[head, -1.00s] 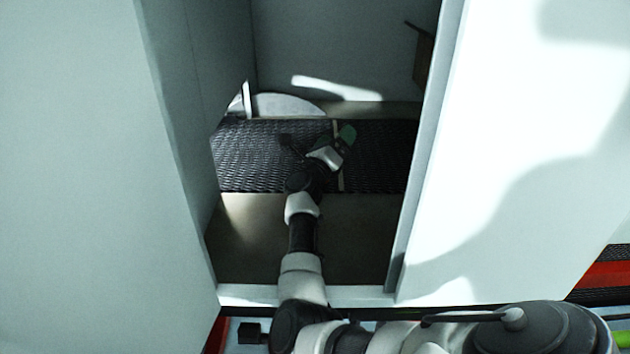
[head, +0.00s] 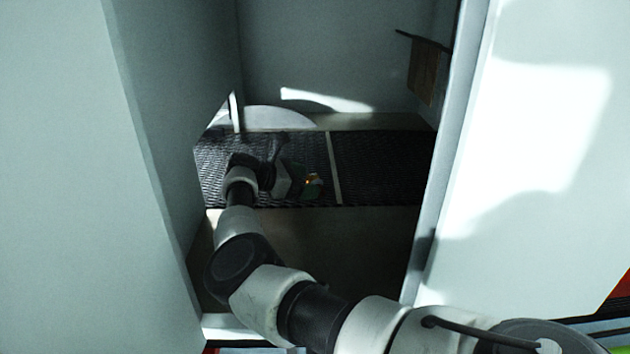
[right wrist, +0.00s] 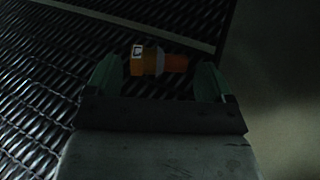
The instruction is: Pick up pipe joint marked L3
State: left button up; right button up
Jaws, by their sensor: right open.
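An orange pipe joint (right wrist: 173,63) with a grey middle band and a white label lies on the dark mesh belt (right wrist: 40,60). The label's marking is too small to read as L3. In the head view the right gripper (head: 311,187) is low over the left part of the belt. My left gripper is out of view.
Pale walls (head: 150,130) close in on the left and right of the opening. A light strip (head: 334,168) crosses the belt just right of the gripper. A brown flap (head: 427,70) hangs at the back right. The belt's right half is clear.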

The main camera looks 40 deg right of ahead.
jog(key=shift+x, duration=1.15)
jog(key=shift+r, duration=0.1)
jog(key=c, duration=0.8)
